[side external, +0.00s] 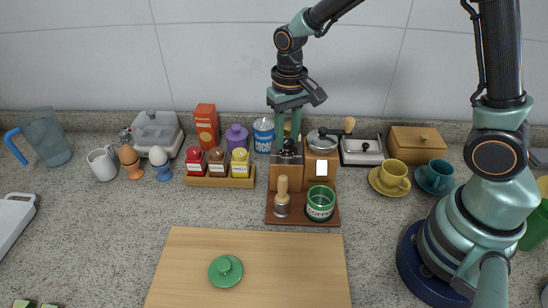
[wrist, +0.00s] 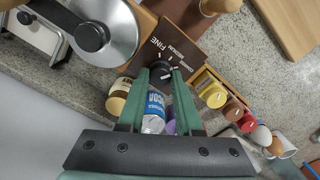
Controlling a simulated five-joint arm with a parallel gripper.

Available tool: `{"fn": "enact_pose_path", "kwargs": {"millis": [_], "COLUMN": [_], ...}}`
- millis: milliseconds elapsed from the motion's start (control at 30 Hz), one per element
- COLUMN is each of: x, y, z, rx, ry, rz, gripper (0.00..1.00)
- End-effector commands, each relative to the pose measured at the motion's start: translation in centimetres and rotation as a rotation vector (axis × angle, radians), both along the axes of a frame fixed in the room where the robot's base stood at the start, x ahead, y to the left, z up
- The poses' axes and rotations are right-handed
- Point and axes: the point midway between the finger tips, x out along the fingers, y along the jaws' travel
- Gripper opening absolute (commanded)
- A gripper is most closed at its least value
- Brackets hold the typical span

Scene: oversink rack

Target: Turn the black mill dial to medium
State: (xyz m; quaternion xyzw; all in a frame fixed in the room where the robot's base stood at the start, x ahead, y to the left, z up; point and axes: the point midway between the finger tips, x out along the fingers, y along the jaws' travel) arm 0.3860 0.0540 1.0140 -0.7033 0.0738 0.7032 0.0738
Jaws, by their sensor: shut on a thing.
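The black mill dial (wrist: 160,71) sits on a brown panel (wrist: 172,32) lettered FINE, MEDIUM and COARSE in the wrist view. White marks show at the dial, but I cannot tell which setting it points to. My gripper (wrist: 161,75) is shut on the dial, with one green finger on each side of it. In the side external view my gripper (side external: 288,136) reaches down from above onto the wooden mill (side external: 288,172), and its fingers partly hide the dial there.
A wooden grinder (side external: 319,168) with a metal bowl and crank stands right beside the mill. A spice rack (side external: 219,182) stands to the left. A tamper (side external: 282,197) and a green coffee tin (side external: 320,203) stand in front. The cutting board (side external: 290,270) is mostly bare.

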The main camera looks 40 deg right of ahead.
Motion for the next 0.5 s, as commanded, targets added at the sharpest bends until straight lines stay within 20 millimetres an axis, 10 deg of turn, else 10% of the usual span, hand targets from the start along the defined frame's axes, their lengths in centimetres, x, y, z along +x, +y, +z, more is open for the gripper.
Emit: {"fn": "enact_pose_path", "kwargs": {"millis": [500], "x": [0.01], "y": [0.03], "z": [0.12], "rx": [0.0], "ry": [0.0], "rz": [0.392], "gripper": [0.0]}}
